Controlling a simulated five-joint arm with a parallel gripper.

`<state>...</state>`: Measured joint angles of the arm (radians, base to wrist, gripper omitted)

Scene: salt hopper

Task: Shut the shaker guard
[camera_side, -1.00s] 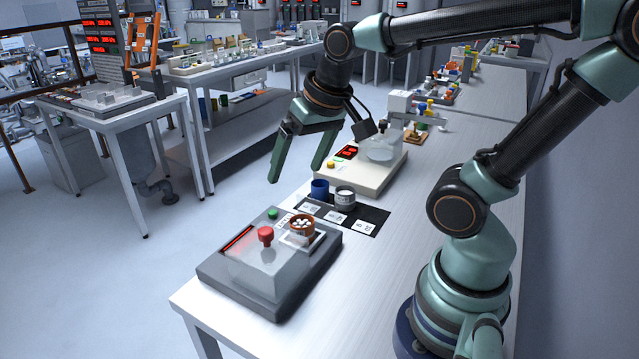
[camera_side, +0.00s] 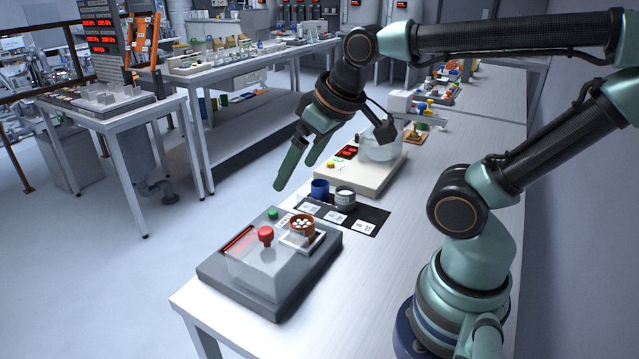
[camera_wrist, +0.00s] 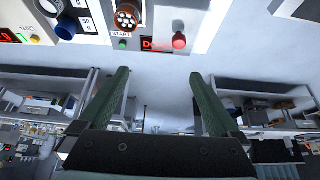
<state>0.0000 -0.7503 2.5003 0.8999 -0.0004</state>
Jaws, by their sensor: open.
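The shaker (camera_side: 215,270) is a grey box at the near end of the bench. Its clear guard (camera_side: 250,275) carries a red knob (camera_side: 266,236). A brown cup of white pieces (camera_side: 302,225) sits on a pale plate beside the guard and looks uncovered. My gripper (camera_side: 295,175) is open and empty, in the air behind and above the shaker, touching nothing. In the wrist view its fingers (camera_wrist: 158,73) are apart. The red knob (camera_wrist: 179,40) and the cup (camera_wrist: 126,18) show beyond them at the top; most of the guard is out of that view.
A green start button (camera_side: 272,213) and a red display (camera_side: 238,240) are on the shaker. A cream scale (camera_side: 360,180) is behind. The bench right of the shaker is clear.

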